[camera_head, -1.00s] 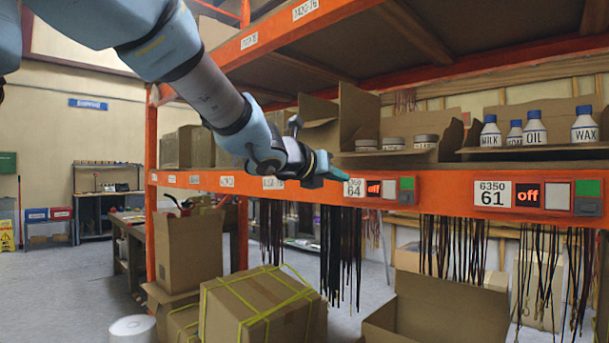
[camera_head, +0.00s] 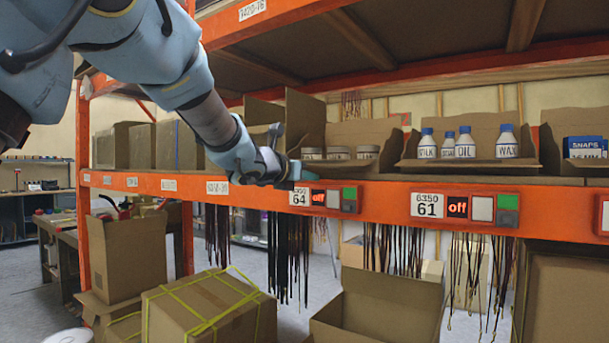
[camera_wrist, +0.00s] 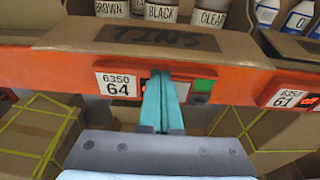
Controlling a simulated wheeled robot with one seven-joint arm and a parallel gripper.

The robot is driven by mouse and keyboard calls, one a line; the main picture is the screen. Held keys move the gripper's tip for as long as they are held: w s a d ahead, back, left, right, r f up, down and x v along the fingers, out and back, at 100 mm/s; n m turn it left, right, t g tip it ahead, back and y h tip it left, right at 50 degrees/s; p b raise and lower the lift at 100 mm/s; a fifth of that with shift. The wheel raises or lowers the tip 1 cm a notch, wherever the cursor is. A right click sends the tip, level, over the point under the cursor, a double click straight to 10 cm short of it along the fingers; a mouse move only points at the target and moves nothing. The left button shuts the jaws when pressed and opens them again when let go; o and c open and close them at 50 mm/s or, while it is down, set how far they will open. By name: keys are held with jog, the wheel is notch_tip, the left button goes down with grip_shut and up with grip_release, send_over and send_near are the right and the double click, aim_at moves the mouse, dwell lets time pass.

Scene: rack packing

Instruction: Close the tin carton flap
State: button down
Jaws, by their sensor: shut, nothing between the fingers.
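The tin carton (camera_head: 370,133) stands open on the orange shelf above label 64, with several tins (camera_head: 338,153) inside. In the wrist view, the jars (camera_wrist: 161,11) read BROWN, BLACK and CLEAR. Its front flap (camera_wrist: 75,37), marked TINS, is folded down outward at the shelf's front edge. My gripper (camera_wrist: 165,78) has its teal fingers together and empty. They point up at the beam just below the flap, between label 64 and its green button. In the head view my gripper (camera_head: 296,171) is at the beam, left of the tins. Whether the fingertips touch the flap I cannot tell.
The carton of bottles (camera_head: 445,168) stands to the right, above label 61 (camera_head: 427,204). A SNAPS carton (camera_head: 586,148) is farther right. Dark straps (camera_head: 287,250) hang below the orange beam (camera_head: 375,198). Strapped boxes (camera_head: 208,307) and an open box (camera_head: 375,312) stand below.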

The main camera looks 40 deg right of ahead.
jog(key=shift+r+p, duration=0.4)
jog(key=shift+r, duration=0.35)
